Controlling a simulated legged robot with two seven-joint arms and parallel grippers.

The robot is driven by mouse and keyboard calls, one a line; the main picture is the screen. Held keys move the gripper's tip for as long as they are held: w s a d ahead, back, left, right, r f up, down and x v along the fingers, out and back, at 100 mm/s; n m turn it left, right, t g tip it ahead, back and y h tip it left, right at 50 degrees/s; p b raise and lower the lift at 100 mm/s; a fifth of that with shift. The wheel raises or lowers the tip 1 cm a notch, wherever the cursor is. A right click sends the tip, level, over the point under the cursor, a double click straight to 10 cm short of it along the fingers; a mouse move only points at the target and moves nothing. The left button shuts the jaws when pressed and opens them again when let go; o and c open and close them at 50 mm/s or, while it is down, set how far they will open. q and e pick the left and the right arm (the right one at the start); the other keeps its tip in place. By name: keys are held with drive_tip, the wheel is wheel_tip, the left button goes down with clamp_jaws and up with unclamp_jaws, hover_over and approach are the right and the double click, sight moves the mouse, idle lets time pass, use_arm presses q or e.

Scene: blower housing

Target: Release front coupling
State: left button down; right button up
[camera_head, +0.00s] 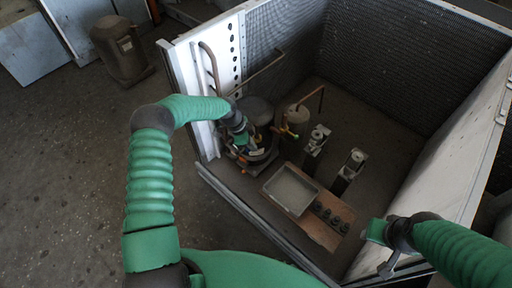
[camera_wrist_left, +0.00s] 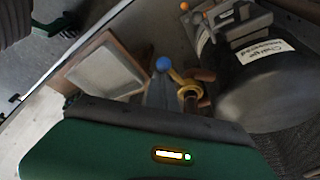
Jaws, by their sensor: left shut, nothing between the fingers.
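A dark compressor (camera_head: 258,112) stands inside the open housing, with copper pipes and small fittings around it. My left gripper (camera_head: 242,140) is at the compressor's near side, shut and empty. In the left wrist view, a copper fitting with a yellow loop (camera_wrist_left: 190,86) sits beside a dark labelled vessel (camera_wrist_left: 262,85). A blue ball-shaped tip (camera_wrist_left: 163,64) shows just left of it. I cannot tell which fitting is the front coupling or whether the gripper touches it. My right gripper (camera_head: 385,238) is over the housing's near right edge, away from the compressor; its jaw state is unclear.
A shallow grey tray (camera_head: 290,190) lies on a brown board with several dark round parts beside it. Two upright metal units (camera_head: 348,170) stand right of the compressor. Mesh and white panels wall the housing. Its right floor is clear.

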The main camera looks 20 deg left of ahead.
use_arm(q)
drive_tip(key=shift+a, duration=0.8)
wheel_tip(320, 180, up, 10)
drive_tip(key=p, duration=0.2)
drive_tip(key=shift+w+d, duration=0.15)
drive_tip(key=shift+d, duration=0.3)
idle(0.4)
